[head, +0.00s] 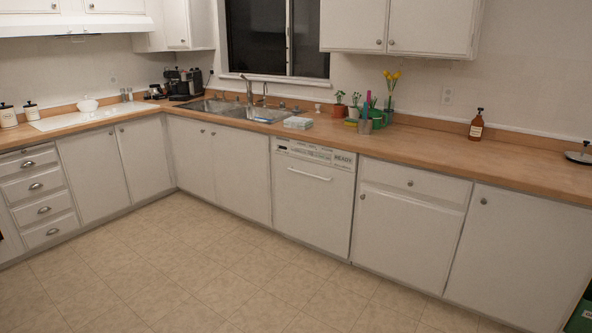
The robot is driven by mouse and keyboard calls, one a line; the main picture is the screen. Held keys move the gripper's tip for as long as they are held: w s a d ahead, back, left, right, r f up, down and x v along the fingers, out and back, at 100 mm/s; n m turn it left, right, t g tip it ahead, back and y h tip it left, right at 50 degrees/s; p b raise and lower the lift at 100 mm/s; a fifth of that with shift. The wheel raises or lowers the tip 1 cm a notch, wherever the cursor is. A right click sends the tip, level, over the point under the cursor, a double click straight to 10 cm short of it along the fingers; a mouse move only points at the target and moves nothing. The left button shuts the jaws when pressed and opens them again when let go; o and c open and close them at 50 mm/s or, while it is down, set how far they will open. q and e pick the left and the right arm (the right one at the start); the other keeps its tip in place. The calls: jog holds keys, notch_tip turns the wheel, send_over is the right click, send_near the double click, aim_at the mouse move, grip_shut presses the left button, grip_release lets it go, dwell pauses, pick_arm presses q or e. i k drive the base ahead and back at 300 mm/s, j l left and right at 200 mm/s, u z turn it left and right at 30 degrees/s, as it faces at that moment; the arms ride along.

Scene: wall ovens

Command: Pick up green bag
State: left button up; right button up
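A green object (579,318) shows at the bottom right corner of the head view, on or near the floor beside the white cabinets. Most of it is cut off by the frame edge, so I cannot tell for sure that it is the green bag. Neither of my grippers is in view.
An L-shaped wooden counter (430,150) runs over white cabinets and a white dishwasher (311,205). On it are a sink (235,109), potted plants, a vase with yellow flowers (390,78) and a brown bottle (477,125). The tiled floor (200,265) in front is clear.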

aim_at(301, 123)
jog(key=i, duration=3.55)
jog(key=z, duration=0.55)
